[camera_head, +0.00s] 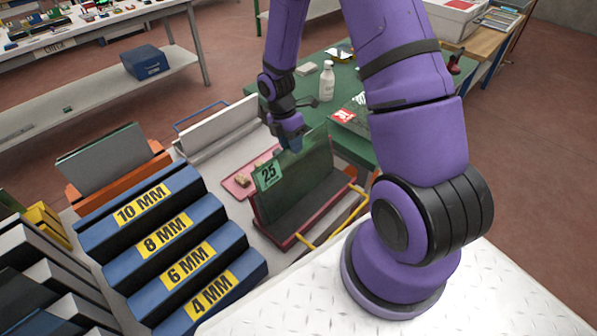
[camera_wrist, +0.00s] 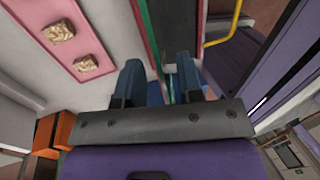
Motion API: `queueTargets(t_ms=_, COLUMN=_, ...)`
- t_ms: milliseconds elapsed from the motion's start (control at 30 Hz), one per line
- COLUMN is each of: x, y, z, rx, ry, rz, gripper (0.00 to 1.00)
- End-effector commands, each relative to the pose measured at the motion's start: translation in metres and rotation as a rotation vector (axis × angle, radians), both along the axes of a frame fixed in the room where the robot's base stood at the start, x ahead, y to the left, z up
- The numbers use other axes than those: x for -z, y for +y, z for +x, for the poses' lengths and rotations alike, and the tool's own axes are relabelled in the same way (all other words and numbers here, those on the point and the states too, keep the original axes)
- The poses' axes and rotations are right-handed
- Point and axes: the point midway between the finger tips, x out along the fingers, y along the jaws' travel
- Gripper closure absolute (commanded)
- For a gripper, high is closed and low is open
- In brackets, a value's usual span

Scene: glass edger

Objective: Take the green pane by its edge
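The green pane (camera_head: 309,176) stands on edge, leaning slightly, in a dark red-edged rack (camera_head: 290,241) in the head view. A pale green "25" label (camera_head: 268,176) is at its left end. My gripper (camera_head: 289,143) is at the pane's top edge, pointing down. In the wrist view my gripper (camera_wrist: 158,70) is open, its two dark blue fingers apart. The pane shows there as a thin green strip (camera_wrist: 171,88) between them, nearer the right finger. Whether either finger touches it is hidden.
A pink tray (camera_head: 236,186) with small tan blocks lies left of the pane. Yellow rails (camera_head: 347,217) run along the rack's right side. Blue stepped racks (camera_head: 163,223) labelled in MM stand front left. A green table (camera_head: 311,86) with a white bottle (camera_head: 327,81) is behind.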

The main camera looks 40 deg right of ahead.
Motion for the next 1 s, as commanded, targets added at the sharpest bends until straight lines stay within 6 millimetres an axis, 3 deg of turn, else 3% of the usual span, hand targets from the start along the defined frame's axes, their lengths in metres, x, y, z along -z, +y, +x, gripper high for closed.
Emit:
queueTargets(t_ms=233, x=0.032, y=-0.002, z=-0.011, rx=-0.002, ry=0.002, rz=0.0, gripper=0.66)
queueTargets(t_ms=567, x=0.037, y=-0.002, z=-0.012, rx=-0.001, ry=0.0, rz=0.0, gripper=0.66)
queueTargets(t_ms=700, x=0.037, y=-0.002, z=-0.012, rx=0.0, ry=0.0, rz=0.0, gripper=0.98)
queueTargets(t_ms=1000, x=0.037, y=-0.002, z=-0.012, rx=0.0, ry=-0.001, rz=0.0, gripper=1.0)
